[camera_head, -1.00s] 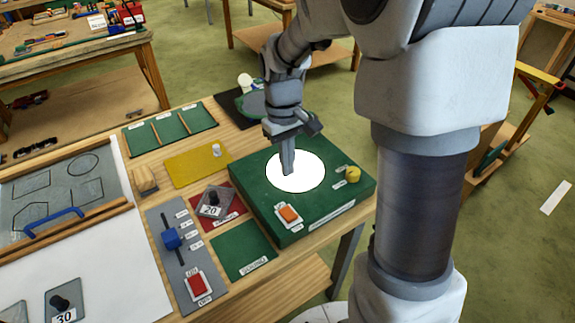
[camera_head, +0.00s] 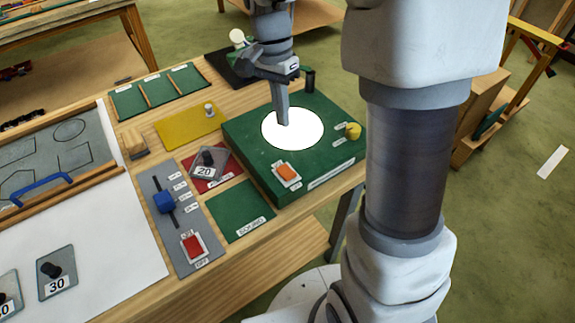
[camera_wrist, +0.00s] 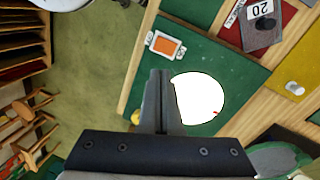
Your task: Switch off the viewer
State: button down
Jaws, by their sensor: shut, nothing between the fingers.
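The viewer (camera_head: 245,139) is a green box on the workbench with a bright white round window (camera_head: 305,134) in its top. An orange rocker switch (camera_head: 287,172) in a white frame sits at its front corner, and a yellow knob (camera_head: 353,131) at its right side. In the wrist view the orange switch (camera_wrist: 166,45) lies beyond my fingertips. My gripper (camera_head: 283,122) is shut and empty, pointing down over the lit window; I cannot tell its height. It also shows in the wrist view (camera_wrist: 160,73), between the window and the box's edge.
A grey panel (camera_head: 187,229) with a blue slider and red switch (camera_head: 193,246) stands left of a green mat (camera_head: 240,218). A yellow mat (camera_head: 182,129) holds a small knob. A dark-based lamp stands behind the viewer.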

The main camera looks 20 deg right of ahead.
aim_at(290, 173)
jog(key=m, duration=0.3)
jog(key=shift+b, duration=0.35)
jog(key=f, duration=0.4)
jog(key=s+f, duration=0.1)
jog(key=f, duration=0.4)
jog(key=s+f, duration=0.1)
jog(key=f, duration=0.3)
jog(key=shift+s+d+f, duration=0.2)
jog(key=shift+d+f, duration=0.15)
